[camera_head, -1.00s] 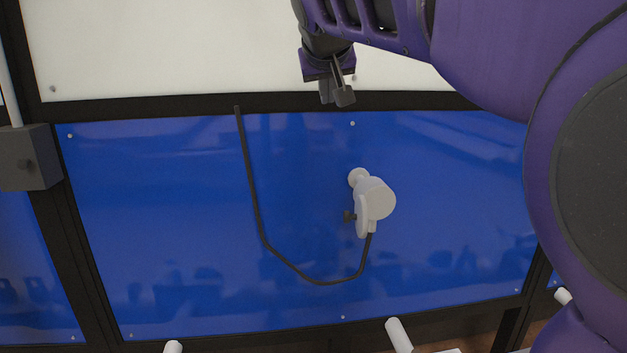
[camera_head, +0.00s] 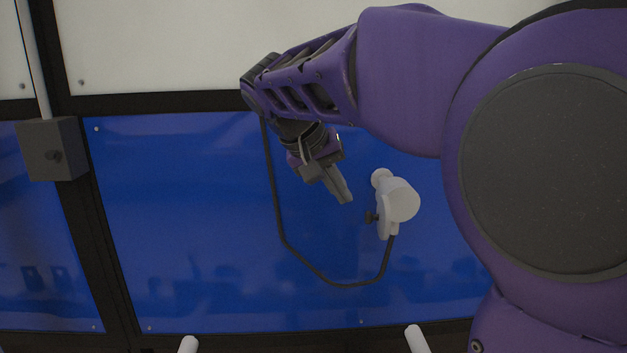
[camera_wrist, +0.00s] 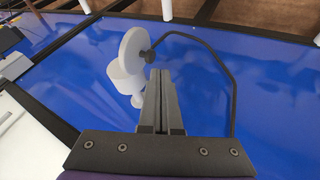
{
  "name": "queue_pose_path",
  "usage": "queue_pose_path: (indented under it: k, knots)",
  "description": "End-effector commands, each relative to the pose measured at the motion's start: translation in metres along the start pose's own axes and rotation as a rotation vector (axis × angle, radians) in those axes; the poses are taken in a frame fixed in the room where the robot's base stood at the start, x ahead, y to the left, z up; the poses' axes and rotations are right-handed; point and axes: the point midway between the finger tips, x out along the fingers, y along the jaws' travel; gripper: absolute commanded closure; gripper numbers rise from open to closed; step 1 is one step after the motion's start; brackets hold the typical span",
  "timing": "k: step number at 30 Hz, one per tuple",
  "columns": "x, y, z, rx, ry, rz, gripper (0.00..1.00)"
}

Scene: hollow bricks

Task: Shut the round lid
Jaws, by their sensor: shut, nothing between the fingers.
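A white round fixture (camera_head: 403,199) stands out from the blue panel. Its round white lid (camera_head: 385,222) is seen nearly edge-on at the fixture's left side, with a small dark knob (camera_head: 370,217) facing left. In the wrist view the lid (camera_wrist: 133,46) stands as a tilted disc at an angle to the cup-like body (camera_wrist: 124,76), so it looks open. My gripper (camera_head: 346,197) is shut and empty, up and left of the knob.
A grey box (camera_head: 52,149) with a post is at the left. White pegs (camera_head: 416,339) stick up at the bottom. The lower blue panel (camera_head: 200,270) is clear.

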Motion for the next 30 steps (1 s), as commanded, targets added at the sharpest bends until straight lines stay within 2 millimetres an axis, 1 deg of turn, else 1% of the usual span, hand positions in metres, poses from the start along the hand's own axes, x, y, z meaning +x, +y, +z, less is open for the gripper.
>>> queue_pose_path:
  k: [1,5,7,10,16,30]
  knots:
    - [0.013,0.0,0.001,0.001,-0.003,0.002,1.0]
    - [0.039,0.0,0.001,0.0,-0.003,0.001,1.0]
    - [0.043,0.012,0.0,0.004,0.0,0.001,1.0]
    - [0.05,0.023,0.001,0.002,0.0,0.0,1.0]
    - [0.056,0.034,0.001,0.0,0.001,-0.002,1.0]
    - [0.057,0.036,0.001,-0.001,0.001,-0.002,1.0]
